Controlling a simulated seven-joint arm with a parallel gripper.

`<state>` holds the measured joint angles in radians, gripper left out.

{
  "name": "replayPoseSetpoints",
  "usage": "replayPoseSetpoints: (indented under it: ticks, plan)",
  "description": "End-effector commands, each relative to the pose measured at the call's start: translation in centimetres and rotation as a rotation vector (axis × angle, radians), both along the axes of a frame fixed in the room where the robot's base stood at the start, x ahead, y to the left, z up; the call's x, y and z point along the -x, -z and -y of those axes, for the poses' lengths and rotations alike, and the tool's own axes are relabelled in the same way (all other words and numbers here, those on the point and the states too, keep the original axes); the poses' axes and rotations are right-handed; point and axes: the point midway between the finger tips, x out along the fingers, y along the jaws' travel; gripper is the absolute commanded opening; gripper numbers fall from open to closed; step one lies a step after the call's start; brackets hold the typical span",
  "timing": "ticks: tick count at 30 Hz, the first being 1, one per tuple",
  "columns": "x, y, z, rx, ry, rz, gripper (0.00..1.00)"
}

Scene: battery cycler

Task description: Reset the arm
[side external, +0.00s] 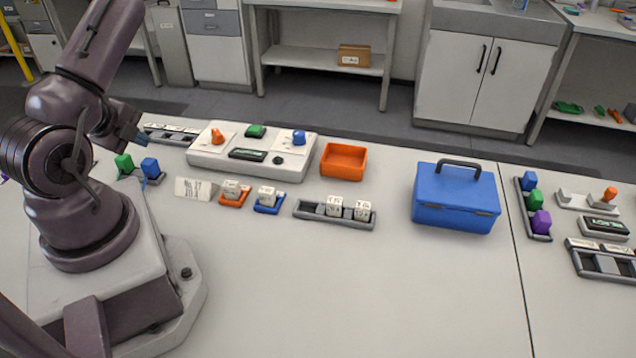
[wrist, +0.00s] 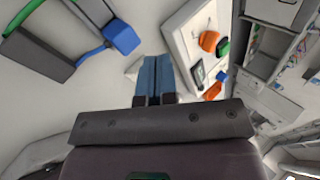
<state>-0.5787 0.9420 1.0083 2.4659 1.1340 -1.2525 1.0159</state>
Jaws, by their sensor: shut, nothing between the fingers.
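My gripper (side external: 140,137) is at the left in the side external view, raised above the white table beside my own base. In the wrist view the blue fingers of my gripper (wrist: 156,76) lie together with nothing between them. A blue block (side external: 150,166) and a green block (side external: 124,163) sit below and near it on a dark holder. The blue block also shows in the wrist view (wrist: 121,37), apart from the fingers. The white cycler unit (side external: 228,158) stands to the right of the gripper, with an orange knob, a blue knob and a green button.
An orange tray (side external: 343,172) stands beside the cycler. In front are a white card (side external: 194,188), an orange holder (side external: 234,203), a blue holder (side external: 268,207) and a grey rack (side external: 310,210) with white cells. A blue toolbox (side external: 455,200) stands further right. The front middle of the table is clear.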

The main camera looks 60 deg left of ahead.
Motion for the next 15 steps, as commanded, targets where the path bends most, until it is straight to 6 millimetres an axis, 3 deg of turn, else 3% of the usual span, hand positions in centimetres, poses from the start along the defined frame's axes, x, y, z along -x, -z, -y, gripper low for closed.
replayPoseSetpoints:
  ticks: [3,7,11,15]
  plan:
    - [2.1,1.2,-1.3,0.032,-0.282,-0.115,0.0]
    - [1.5,0.6,-1.9,0.062,-0.588,-0.141,0.0]
    - [-0.9,-1.1,-0.7,0.129,-0.862,-0.113,0.0]
    - [-4.7,-4.1,2.8,0.257,-1.098,-0.068,0.0]
